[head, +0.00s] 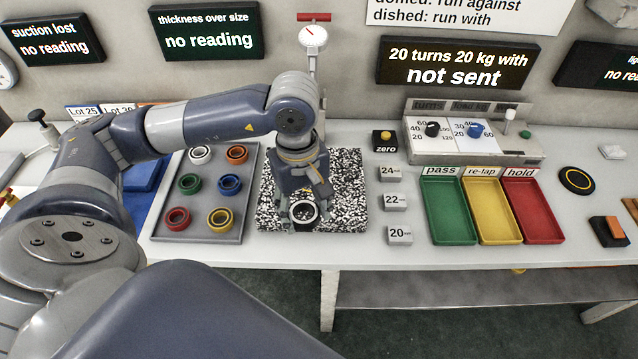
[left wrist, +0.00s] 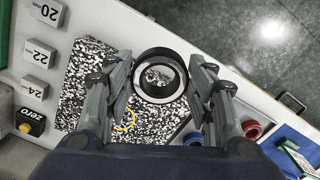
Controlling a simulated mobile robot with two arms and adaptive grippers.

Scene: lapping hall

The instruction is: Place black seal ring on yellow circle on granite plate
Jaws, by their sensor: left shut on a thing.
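My left gripper (head: 304,208) is shut on the black seal ring (left wrist: 160,55), with one finger on each side of it. The ring is held over the front part of the speckled granite plate (head: 345,190); I cannot tell whether it touches the plate. In the left wrist view, a yellow circle (left wrist: 131,120) on the plate shows as an arc beside a finger, partly hidden, apart from the ring. In the head view my gripper and arm hide the circle. My right gripper is in neither view.
A grey tray (head: 200,233) with several coloured rings stands left of the plate. A dial gauge (head: 313,38) rises behind the plate. The table's front edge is close.

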